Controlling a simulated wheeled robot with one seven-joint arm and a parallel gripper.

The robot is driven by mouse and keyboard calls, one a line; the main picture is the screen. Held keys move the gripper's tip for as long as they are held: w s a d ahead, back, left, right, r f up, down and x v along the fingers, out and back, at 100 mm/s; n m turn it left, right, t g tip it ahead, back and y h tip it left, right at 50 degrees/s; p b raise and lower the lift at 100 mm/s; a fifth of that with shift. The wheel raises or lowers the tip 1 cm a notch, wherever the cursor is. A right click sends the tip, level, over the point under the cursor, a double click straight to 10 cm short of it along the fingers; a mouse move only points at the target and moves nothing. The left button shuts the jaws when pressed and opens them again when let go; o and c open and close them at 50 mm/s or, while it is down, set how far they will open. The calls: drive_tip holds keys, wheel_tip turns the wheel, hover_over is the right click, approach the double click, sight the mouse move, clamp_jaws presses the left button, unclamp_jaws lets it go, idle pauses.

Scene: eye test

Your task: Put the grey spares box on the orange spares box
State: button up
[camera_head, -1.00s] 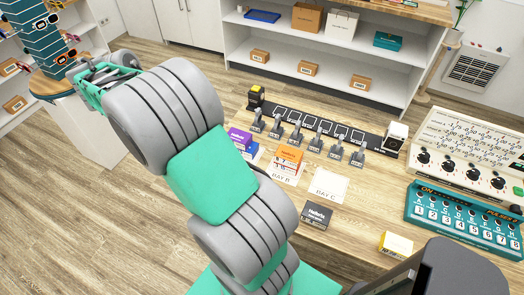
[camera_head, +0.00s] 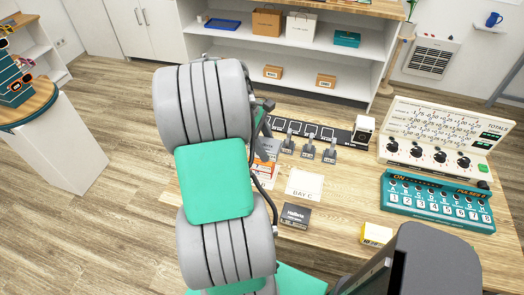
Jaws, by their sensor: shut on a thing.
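A grey box (camera_head: 267,147) with pale writing shows just right of my arm, its left part hidden behind the arm. Below it is a small part of the orange spares box (camera_head: 262,158), on the Bay B card; most of it is hidden. The grey box is above the orange one in the picture; I cannot tell whether they touch. Only a dark and green edge of my gripper (camera_head: 266,105) shows beside the arm. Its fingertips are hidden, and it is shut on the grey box.
The Bay C card (camera_head: 305,185) is empty. A black box (camera_head: 295,216) and a yellow box (camera_head: 376,234) stand nearer the front. A row of levers (camera_head: 308,148) runs behind the bays. A teal keyed panel (camera_head: 437,203) and a dial console (camera_head: 440,145) stand at the right.

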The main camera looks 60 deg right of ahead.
drive_tip(key=w+d+f, duration=0.1)
drive_tip(key=f, duration=0.1)
drive_tip(key=w+d+f, duration=0.1)
drive_tip(key=d+f, duration=0.1)
drive_tip(key=w+d+f, duration=0.1)
drive_tip(key=f, duration=0.1)
drive_tip(key=shift+w+d+f, duration=0.2)
drive_tip(key=shift+w+d, duration=0.05)
drive_tip(key=shift+d, duration=0.1)
drive_tip(key=shift+f+p, duration=0.35)
drive_tip(key=shift+f, duration=1.25)
drive_tip(key=o, duration=1.5)
drive_tip(key=shift+c, duration=0.2)
drive_tip(key=d+v, duration=0.1)
drive_tip(key=v, duration=1.1)
drive_tip(key=w+a+r+t+h, duration=0.2)
drive_tip(key=w+a+r, duration=0.3)
drive_tip(key=w+a, duration=0.35)
drive_tip(key=w+a+r+t, duration=0.2)
drive_tip(key=a+t, duration=0.1)
drive_tip(key=a, duration=0.9)
drive_tip(key=w+a+r+t, duration=0.2)
drive_tip(key=a+r, duration=0.1)
drive_tip(key=a, duration=1)
drive_tip(key=s+a+f+m+t+y, duration=0.1)
drive_tip(key=s+a+y, duration=0.1)
drive_tip(key=a, duration=0.8)
drive_tip(key=shift+s+f+m+y+p, duration=0.2)
drive_tip(key=shift+s+m+y+p, duration=0.15)
drive_tip(key=shift+s, duration=0.55)
